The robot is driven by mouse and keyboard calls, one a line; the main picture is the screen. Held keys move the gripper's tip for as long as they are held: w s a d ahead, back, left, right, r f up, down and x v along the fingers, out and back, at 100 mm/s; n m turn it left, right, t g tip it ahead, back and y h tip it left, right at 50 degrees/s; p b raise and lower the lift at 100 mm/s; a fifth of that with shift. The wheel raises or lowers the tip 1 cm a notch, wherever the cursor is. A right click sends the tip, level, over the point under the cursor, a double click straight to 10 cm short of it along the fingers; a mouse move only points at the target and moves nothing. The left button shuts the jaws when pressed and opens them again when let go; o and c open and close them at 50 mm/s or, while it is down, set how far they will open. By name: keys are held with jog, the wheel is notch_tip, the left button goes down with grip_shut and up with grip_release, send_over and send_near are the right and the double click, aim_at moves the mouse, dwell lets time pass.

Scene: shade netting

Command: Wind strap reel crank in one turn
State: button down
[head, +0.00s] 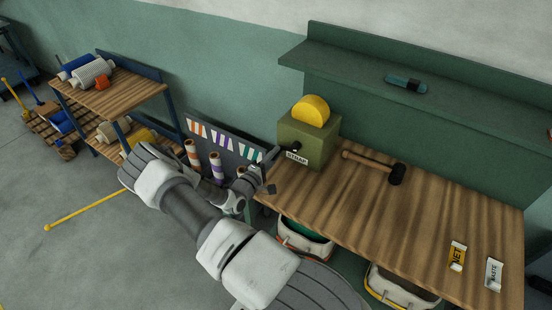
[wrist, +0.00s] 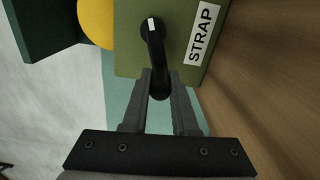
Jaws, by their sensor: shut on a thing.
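The strap reel is an olive green box (head: 303,135) with a yellow drum (head: 311,110) on top and a STRAP label (head: 297,158). It stands at the left end of the wooden workbench. In the wrist view the black crank (wrist: 155,45) lies across the box's face, with a white mark near its upper end. The crank's lower end is between the fingers of my gripper (wrist: 163,90), which are shut on its handle. In the head view my gripper (head: 270,168) is at the left of the box; the grip itself is small and partly hidden there.
A mallet (head: 378,166) lies right of the reel on the workbench (head: 400,225). Yellow and white tags (head: 457,256) are at the bench's right end. A teal tool (head: 406,84) lies on the shelf above. Bins stand under the bench. A rack (head: 125,95) is at left.

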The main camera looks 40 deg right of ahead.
jog(key=r+m, duration=0.1)
jog(key=m, duration=0.2)
jog(key=shift+w+r+m, duration=0.1)
jog(key=shift+r+m, duration=0.2)
jog(key=shift+r, duration=0.1)
jog(key=r+m, duration=0.1)
jog(key=m, duration=0.2)
jog(key=shift+r+m, duration=0.2)
jog(key=shift+m, duration=0.1)
jog(key=m, duration=0.2)
jog(key=s+r+m, duration=0.1)
jog(key=shift+d+r+m, duration=0.1)
jog(key=shift+r+m, duration=0.05)
jog(key=shift+m, duration=0.25)
jog(key=s+m+b, duration=0.1)
jog(key=m+b, duration=0.2)
jog(key=b, duration=0.6)
jog(key=s+r+m+b, duration=0.1)
jog(key=m+b, duration=0.2)
jog(key=b, duration=0.6)
jog(key=s+d+m+b, duration=0.1)
jog(key=m+b, duration=0.3)
jog(key=b, duration=0.6)
jog(key=shift+s+r, duration=0.25)
jog(key=shift+s, duration=0.1)
jog(key=shift+s+r+m+b, duration=0.1)
jog(key=shift+r+m+b, duration=0.1)
jog(key=shift+m+b, duration=0.35)
jog(key=shift+n, duration=0.25)
